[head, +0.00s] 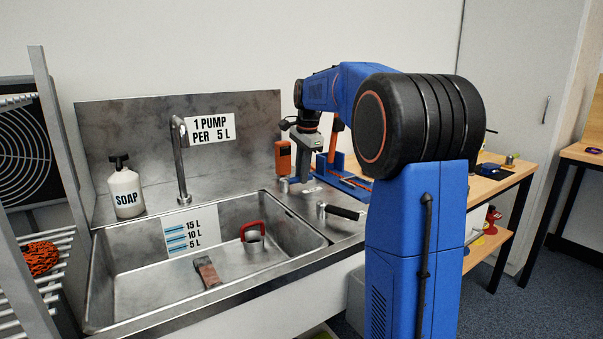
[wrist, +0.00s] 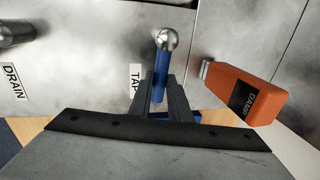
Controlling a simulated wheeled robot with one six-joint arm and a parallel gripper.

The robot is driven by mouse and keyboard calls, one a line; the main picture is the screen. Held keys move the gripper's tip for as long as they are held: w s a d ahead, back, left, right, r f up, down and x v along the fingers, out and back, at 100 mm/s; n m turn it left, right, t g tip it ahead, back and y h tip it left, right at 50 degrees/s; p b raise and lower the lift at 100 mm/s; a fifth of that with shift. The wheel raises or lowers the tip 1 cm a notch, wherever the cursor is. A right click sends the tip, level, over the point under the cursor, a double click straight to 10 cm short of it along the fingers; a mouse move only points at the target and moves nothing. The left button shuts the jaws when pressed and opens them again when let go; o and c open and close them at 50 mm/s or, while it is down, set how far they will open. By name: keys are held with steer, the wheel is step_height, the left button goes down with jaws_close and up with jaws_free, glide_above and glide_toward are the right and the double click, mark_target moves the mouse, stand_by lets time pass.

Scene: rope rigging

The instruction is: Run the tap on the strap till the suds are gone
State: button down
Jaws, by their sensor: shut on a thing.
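My gripper (wrist: 164,92) is shut on the blue tap lever (wrist: 162,70), which has a silver ball end and stands beside the TAP label (wrist: 136,84). In the head view my gripper (head: 303,178) points down over the counter right of the sink. The tap spout (head: 181,165) arches over the sink (head: 150,282); I see no stream of water from it. A small brown and grey piece (head: 207,272) lies on the sink floor; it may be the strap, but it is too small to be sure. I can make out no suds or standing water.
A red-handled plug (head: 253,232) is in the sink. The black-handled drain lever (head: 341,212) is on the counter. An orange DAMP meter (wrist: 243,95) is close right of my gripper. A soap bottle (head: 125,188) stands behind the sink; orange rope (head: 40,258) lies on the left rack.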

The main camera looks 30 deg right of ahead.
steer(key=shift+s+a+m+h, duration=0.25)
steer(key=shift+s+m, duration=0.4)
steer(key=shift+m, duration=0.6)
steer(key=shift+s+a+m+h, duration=0.2)
steer(key=shift+s+m, duration=0.4)
steer(key=shift+m, duration=0.65)
steer(key=c, duration=1.6)
jaws_free()
steer(key=shift+c, duration=0.2)
steer(key=v, duration=1.7)
steer(key=shift+r, duration=0.25)
steer(key=shift+w, duration=0.1)
